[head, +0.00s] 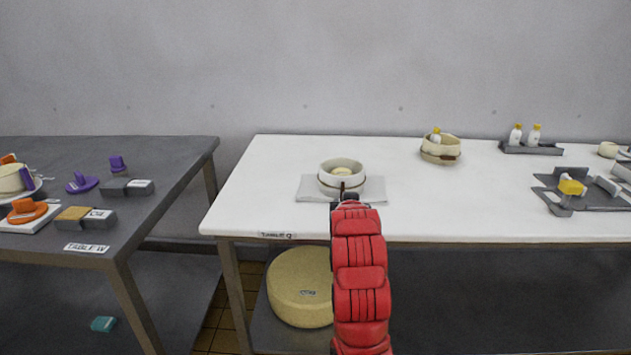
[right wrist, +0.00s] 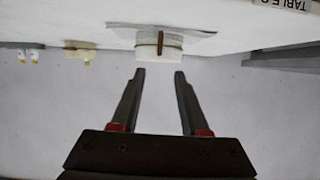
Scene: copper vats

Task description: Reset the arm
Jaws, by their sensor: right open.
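My right arm reaches in from the bottom of the head view, and its gripper (head: 349,197) is at the near edge of the white table (head: 260,185), just in front of a white bowl. In the right wrist view, which is upside down, the gripper (right wrist: 160,76) is open with nothing between its fingers. The white bowl (head: 342,166) stands on a grey mat (head: 310,188). It also shows in the right wrist view (right wrist: 147,44), with a brown strip facing the gripper and apart from the fingertips. My left gripper is not in view.
A cream bowl (head: 440,155) holds a yellow-capped bottle. A grey tray (head: 530,149) with two bottles and a dark grey tray (head: 590,200) stand right. A dark table (head: 150,210) with orange and purple items stands left. A cheese wheel (head: 300,287) sits below.

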